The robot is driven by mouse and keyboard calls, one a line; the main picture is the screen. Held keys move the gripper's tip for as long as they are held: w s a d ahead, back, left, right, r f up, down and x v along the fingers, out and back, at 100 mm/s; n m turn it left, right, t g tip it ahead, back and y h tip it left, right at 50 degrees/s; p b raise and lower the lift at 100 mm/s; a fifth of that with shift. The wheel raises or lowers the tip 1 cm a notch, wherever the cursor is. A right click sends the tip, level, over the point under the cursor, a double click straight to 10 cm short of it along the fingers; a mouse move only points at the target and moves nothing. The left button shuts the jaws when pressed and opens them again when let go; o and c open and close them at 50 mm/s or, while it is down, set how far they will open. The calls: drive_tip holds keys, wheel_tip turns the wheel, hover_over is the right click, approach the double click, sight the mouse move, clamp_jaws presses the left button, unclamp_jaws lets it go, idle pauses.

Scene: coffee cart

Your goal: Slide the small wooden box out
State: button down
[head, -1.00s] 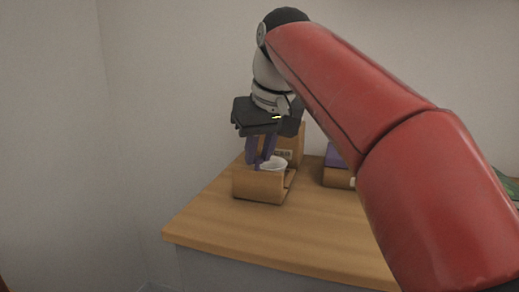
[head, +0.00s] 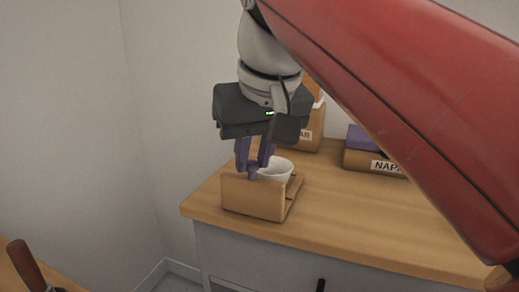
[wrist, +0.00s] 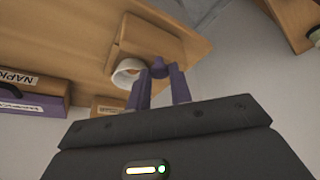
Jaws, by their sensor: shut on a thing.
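The small wooden box (head: 252,198) stands on the wooden counter close to its front left corner. A white cup (head: 277,169) shows at the box, behind its near panel. My gripper (head: 254,167) comes down from above. Its purple fingers are shut on a small purple knob (head: 253,173) at the top of the near panel. In the wrist view the knob (wrist: 158,68) sits between the fingertips, with the box (wrist: 150,42) and the cup (wrist: 127,73) beyond. The inside of the box is mostly hidden.
The counter's front edge (head: 330,254) is just in front of the box. A wooden holder (head: 311,132) with a partly hidden label stands behind. A napkin box (head: 366,160) with purple on it is at the right. Counter between them is bare.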

drive_tip(key=c, duration=1.3)
unclamp_jaws()
drive_tip(key=shift+s+a, duration=0.1)
drive_tip(key=shift+s, duration=0.15)
drive_tip(key=shift+o, duration=0.2)
drive_tip(key=p+v, duration=0.2)
drive_tip(key=v, duration=0.5)
drive_tip(key=shift+r, duration=0.35)
drive_tip(key=shift+s, duration=0.15)
